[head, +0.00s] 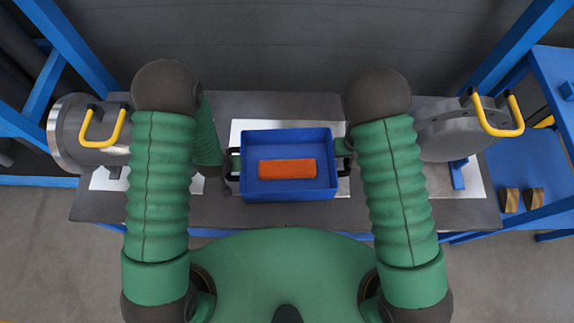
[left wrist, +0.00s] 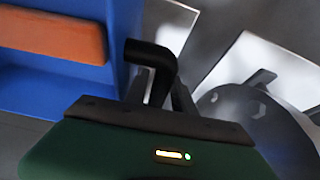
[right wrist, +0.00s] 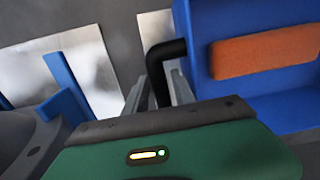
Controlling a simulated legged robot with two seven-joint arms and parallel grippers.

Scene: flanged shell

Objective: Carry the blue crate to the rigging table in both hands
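The blue crate (head: 287,193) is upright at the middle of the grey table, over a white plate, with an orange block (head: 287,169) inside. Whether its base touches the plate is hidden. Its black handle at the left end (left wrist: 150,55) sits between the fingers of my left gripper (left wrist: 160,92), which looks shut on it. Its other black handle (right wrist: 165,52) sits between the fingers of my right gripper (right wrist: 160,90), which also looks shut on it. I cannot tell which table is the rigging table.
A flanged metal cylinder with a yellow handle (head: 101,127) stands at the left of the table. A round metal part with a yellow handle (head: 497,118) stands at the right. A blue bench (head: 540,160) with small brown blocks is at the far right. Blue posts flank the table.

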